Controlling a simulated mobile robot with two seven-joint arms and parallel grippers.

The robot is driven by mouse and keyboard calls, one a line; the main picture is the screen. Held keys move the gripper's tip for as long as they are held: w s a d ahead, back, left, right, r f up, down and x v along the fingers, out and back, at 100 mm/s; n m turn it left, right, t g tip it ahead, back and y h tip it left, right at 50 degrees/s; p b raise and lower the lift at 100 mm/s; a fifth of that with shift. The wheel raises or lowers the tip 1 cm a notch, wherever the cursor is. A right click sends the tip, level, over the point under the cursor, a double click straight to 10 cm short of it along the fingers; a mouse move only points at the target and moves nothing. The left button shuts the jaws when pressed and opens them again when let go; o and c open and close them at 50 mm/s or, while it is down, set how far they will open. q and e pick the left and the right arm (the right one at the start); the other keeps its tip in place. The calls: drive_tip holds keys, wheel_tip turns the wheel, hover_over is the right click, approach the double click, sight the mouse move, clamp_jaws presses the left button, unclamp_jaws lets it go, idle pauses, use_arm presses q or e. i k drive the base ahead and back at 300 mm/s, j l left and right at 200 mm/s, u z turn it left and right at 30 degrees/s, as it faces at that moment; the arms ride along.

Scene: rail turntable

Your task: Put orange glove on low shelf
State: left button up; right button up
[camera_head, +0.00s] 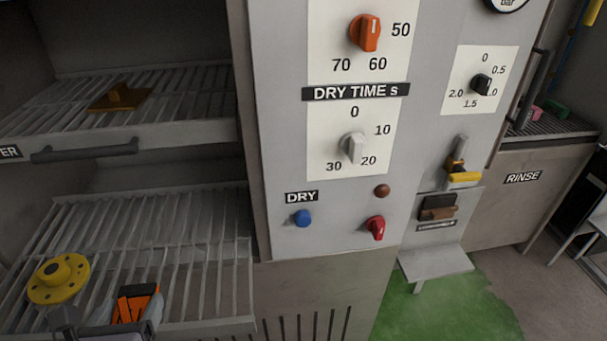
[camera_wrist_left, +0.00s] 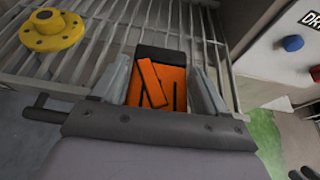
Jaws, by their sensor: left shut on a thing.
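The orange glove (camera_head: 136,302) with black parts is at the front of the low shelf (camera_head: 190,240), a rack of white wire bars, at lower left in the head view. In the left wrist view the glove (camera_wrist_left: 160,82) lies between the two grey fingers of my left gripper (camera_wrist_left: 163,88), which is shut on it. The head view shows only part of this gripper (camera_head: 110,318) at the bottom edge. The glove is over the shelf bars; I cannot tell whether it touches them. My right gripper is not in view.
A yellow flanged disc (camera_head: 58,279) sits on the low shelf left of the glove, also in the left wrist view (camera_wrist_left: 52,30). An upper rack (camera_head: 60,105) holds a brown block (camera_head: 119,98). The control panel (camera_head: 270,150) stands to the right. Bars right of the glove are clear.

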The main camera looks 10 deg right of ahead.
sight(435, 261)
drive_tip(key=l, duration=2.7)
drive_tip(key=i+l, duration=0.15)
drive_tip(key=l, duration=0.3)
drive_tip(key=i+l, duration=0.1)
drive_tip(key=l, duration=0.35)
drive_tip(key=i+l, duration=0.15)
drive_tip(key=l, duration=0.25)
drive_tip(key=i+l, duration=0.1)
drive_tip(key=l, duration=0.2)
drive_tip(key=i+l, duration=0.15)
drive_tip(key=i+l+u, duration=0.1)
drive_tip(key=l, duration=0.3)
